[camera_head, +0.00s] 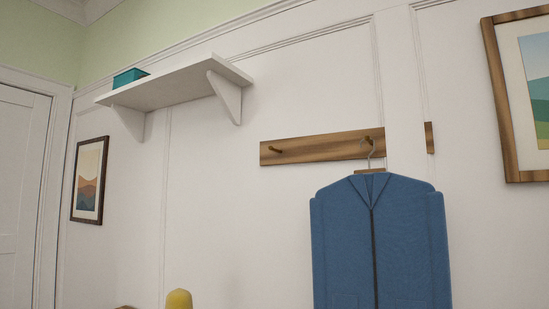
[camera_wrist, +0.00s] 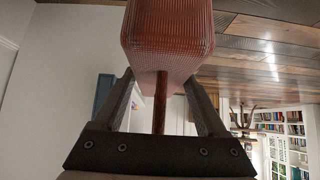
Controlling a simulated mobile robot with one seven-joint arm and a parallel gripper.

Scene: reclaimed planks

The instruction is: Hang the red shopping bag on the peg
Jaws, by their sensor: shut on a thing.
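A wooden peg rail (camera_head: 320,148) is fixed to the white wall. A bare peg (camera_head: 275,149) sticks out near its left end. A blue jacket (camera_head: 345,235) hangs by a hanger from the rail's right part. The red shopping bag (camera_wrist: 167,35) shows in the wrist view as a ribbed red body beyond my fingers. Its thin dark red handle (camera_wrist: 160,105) runs between the fingers. My gripper (camera_wrist: 160,78) is shut on the bag, apparently by the handle. Neither the bag nor my gripper shows in the head view.
A white shelf (camera_head: 175,86) with a teal box (camera_head: 130,77) sits up left of the rail. Framed pictures (camera_head: 90,180) hang on the wall. A yellow rounded thing (camera_head: 179,299) shows at the bottom edge. A white upright strip (camera_head: 403,90) hides part of the rail.

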